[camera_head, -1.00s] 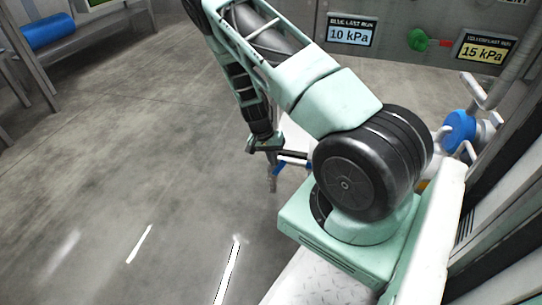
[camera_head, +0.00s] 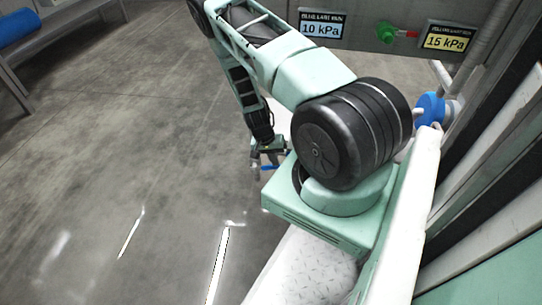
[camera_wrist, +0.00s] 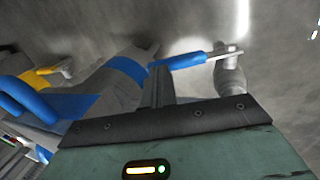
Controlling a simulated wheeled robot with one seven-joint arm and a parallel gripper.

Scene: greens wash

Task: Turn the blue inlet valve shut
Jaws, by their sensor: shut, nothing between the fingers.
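A lever with a blue sleeve and a bare metal end, which looks like the blue inlet valve's handle (camera_wrist: 178,62), crosses the upper middle of the wrist view. Beside it is a grey pipe with a blue band (camera_wrist: 126,72). My gripper (camera_wrist: 160,82) is shut and empty, its fingers reaching up to the lever's left end; I cannot tell whether they touch it. In the head view my gripper (camera_head: 268,155) hangs low beyond my arm's base, with a bit of blue (camera_head: 269,167) just below it. Most of the valve is hidden there.
A larger blue part (camera_wrist: 40,102) and a yellow one (camera_wrist: 38,76) lie at the left of the wrist view. In the head view, a blue round fitting (camera_head: 430,110) stands at the right, near pipes. Signs read 10 kPa (camera_head: 321,28) and 15 kPa (camera_head: 448,40). Open floor lies left.

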